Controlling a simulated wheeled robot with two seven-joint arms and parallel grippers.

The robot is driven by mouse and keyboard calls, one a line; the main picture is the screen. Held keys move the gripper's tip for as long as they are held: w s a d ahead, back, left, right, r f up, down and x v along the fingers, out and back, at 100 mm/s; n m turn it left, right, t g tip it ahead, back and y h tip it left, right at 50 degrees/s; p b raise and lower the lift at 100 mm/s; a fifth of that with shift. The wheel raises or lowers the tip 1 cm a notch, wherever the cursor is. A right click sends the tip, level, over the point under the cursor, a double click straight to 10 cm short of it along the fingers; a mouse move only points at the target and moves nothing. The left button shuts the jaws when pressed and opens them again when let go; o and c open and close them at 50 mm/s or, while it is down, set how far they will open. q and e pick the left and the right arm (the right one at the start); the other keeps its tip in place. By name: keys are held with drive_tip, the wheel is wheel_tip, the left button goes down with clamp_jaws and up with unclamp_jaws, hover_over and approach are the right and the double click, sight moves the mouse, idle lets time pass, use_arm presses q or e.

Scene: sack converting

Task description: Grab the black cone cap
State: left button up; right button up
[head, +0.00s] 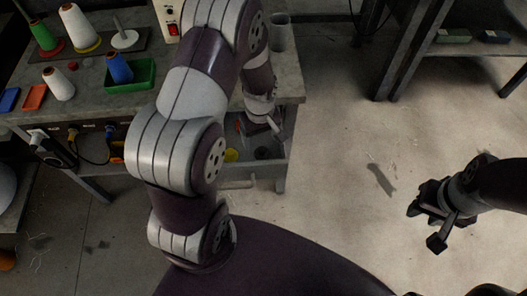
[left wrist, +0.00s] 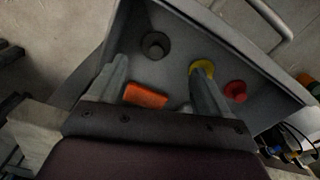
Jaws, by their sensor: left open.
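The black cone cap (left wrist: 155,44) lies on the floor of an open grey drawer (left wrist: 265,45), near one wall. It also shows in the head view as a dark round shape (head: 262,153). My left gripper (left wrist: 159,68) is open and empty above the drawer, its two fingers pointing toward the caps. The black cap appears just beyond the fingertips, between their lines, and apart from them. In the head view my left gripper (head: 268,127) is partly hidden by its own wrist.
In the drawer are a yellow cap (left wrist: 203,66) by one left fingertip, a red cap (left wrist: 235,91) and an orange block (left wrist: 145,96) between the fingers. The workbench (head: 190,60) above carries thread cones and a green tray (head: 143,77).

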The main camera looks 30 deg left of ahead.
sight(262, 150)
use_arm(q)
wheel_tip(262, 150, down, 2)
drive_tip(key=shift+w+d+f, duration=0.15)
drive_tip(key=shift+f, duration=0.1)
wheel_tip(262, 150, down, 4)
drive_tip(key=shift+f+b, duration=0.15)
drive_tip(key=shift+b, duration=0.15)
drive_tip(key=shift+w+f, duration=0.15)
drive_tip(key=shift+f, duration=0.25)
drive_tip(key=shift+r, duration=0.1)
drive_tip(key=c, duration=1.1)
